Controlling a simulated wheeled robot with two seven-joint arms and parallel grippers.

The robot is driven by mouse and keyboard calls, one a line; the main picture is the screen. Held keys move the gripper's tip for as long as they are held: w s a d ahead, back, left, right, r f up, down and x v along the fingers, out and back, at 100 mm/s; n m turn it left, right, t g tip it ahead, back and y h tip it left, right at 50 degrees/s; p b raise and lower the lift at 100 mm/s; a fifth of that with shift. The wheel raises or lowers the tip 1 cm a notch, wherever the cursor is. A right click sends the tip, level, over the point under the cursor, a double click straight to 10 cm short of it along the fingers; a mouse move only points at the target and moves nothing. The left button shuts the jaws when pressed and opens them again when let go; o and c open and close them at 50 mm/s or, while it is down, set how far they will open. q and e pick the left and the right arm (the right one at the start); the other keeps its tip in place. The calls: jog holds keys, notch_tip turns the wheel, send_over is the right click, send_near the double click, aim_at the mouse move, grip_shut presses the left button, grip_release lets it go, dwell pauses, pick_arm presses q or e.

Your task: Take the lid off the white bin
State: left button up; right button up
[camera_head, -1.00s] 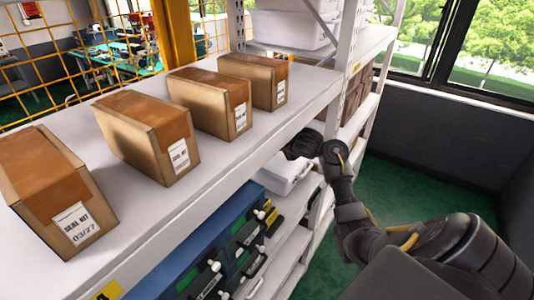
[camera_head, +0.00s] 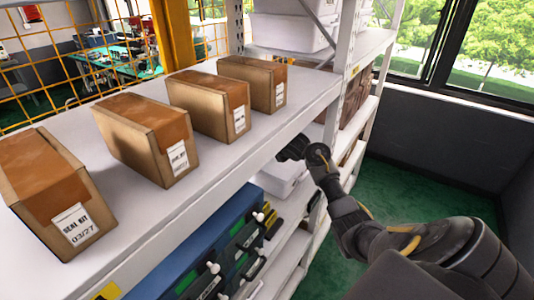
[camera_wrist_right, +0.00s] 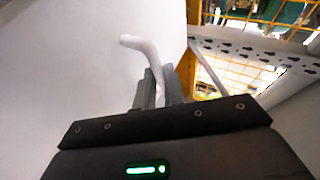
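The white bin (camera_head: 280,181) stands on the shelf level below the boxes in the head view, partly hidden by the upper shelf and my arm. My right gripper (camera_head: 291,150) reaches in at the top of the bin, under the upper shelf edge. In the right wrist view the lid (camera_wrist_right: 70,80) fills the left side as a smooth white surface. A bent white handle (camera_wrist_right: 145,50) stands out from it and runs down between the fingers of my right gripper (camera_wrist_right: 160,85), which look closed on it. Whether the lid touches the bin is hidden. My left gripper is not in view.
Several brown seal-kit boxes (camera_head: 146,138) stand on the upper shelf (camera_head: 215,160). A blue case (camera_head: 200,255) and dark cases sit lower, left of the bin. A white shelf upright (camera_head: 338,75) rises close behind my right gripper. The green floor (camera_head: 405,185) at right is clear.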

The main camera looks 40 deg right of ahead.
grip_shut()
jog(key=shift+r, duration=0.85)
jog(key=shift+s+r, duration=0.25)
jog(key=shift+r, duration=0.65)
jog(key=s+a+r+p, duration=0.1)
jog(key=s+p, duration=0.2)
jog(key=s, duration=0.5)
jog(key=s+a+r+p, duration=0.2)
jog(key=s+p, duration=0.1)
jog(key=s, duration=0.6)
